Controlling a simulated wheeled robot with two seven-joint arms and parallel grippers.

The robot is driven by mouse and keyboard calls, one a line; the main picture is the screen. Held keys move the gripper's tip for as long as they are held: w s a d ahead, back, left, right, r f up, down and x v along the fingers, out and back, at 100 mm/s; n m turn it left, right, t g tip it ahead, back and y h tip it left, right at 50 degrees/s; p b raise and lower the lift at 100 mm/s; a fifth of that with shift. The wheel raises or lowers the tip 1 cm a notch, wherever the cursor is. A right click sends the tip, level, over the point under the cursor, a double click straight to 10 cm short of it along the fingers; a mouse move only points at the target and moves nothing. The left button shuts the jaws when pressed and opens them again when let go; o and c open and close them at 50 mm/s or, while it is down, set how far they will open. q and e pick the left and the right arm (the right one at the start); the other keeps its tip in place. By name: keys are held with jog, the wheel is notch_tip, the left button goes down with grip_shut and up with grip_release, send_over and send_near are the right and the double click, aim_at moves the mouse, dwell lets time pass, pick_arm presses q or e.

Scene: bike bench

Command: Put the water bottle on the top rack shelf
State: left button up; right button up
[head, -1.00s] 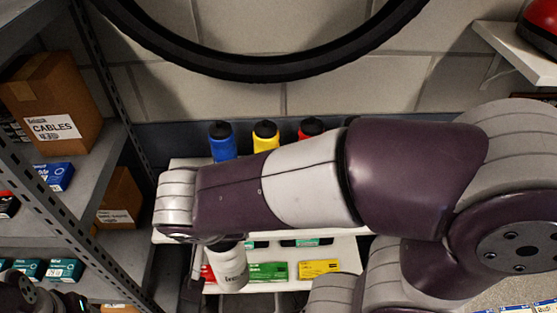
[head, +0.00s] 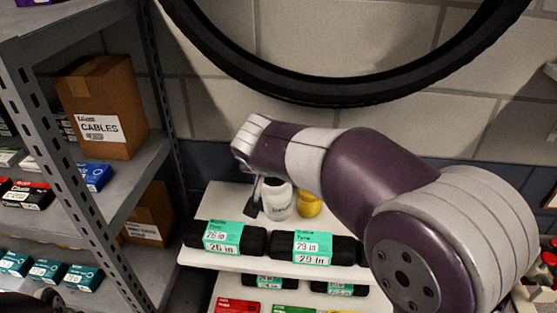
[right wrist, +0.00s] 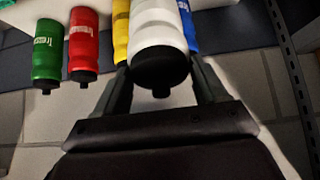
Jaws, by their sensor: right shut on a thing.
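The white water bottle (head: 278,203) with a black cap is in my right gripper (head: 262,193), at the white rack's top shelf (head: 222,205). In the head view it appears upright behind the tyre packs; I cannot tell whether its base touches the shelf. In the right wrist view the bottle (right wrist: 158,42) sits between the two fingers (right wrist: 158,88), cap toward the camera. A yellow bottle (head: 309,205) is just right of it in the head view. My right forearm hides part of the shelf. My left gripper's fingers are not visible.
Tyre packs (head: 225,237) line the tier in front. The wrist view shows a blue bottle (right wrist: 208,28), a red bottle (right wrist: 83,45) and a green bottle (right wrist: 47,52). A grey shelving unit (head: 93,225) stands left, and a tyre (head: 340,92) hangs on the wall.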

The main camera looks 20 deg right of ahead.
jog(key=f, duration=0.4)
jog(key=shift+w+d+f, duration=0.1)
jog(key=shift+w+d, duration=0.25)
jog(key=shift+w, duration=0.05)
jog(key=w+d+p, duration=0.1)
jog(key=p, duration=0.2)
jog(key=shift+w+g, duration=0.25)
jog(key=shift+g, duration=0.05)
jog(key=shift+w+d+f+g+y+p, duration=0.15)
jog(key=shift+w+g+y+p, duration=0.15)
jog(key=shift+w+y+p, duration=0.25)
jog(key=w+d+p, duration=0.1)
jog(key=p, duration=0.1)
jog(key=w+d+r+g+p, duration=0.1)
jog(key=p, duration=0.2)
jog(key=shift+w+r+g+y, duration=0.1)
jog(key=shift+w+g+y, duration=0.15)
jog(key=shift+g+y, duration=0.1)
jog(key=shift+w+f+p, duration=0.25)
jog(key=shift+f+p, duration=0.15)
jog(key=shift+f, duration=1)
jog(key=shift+s+a, duration=0.1)
jog(key=shift+s, duration=0.05)
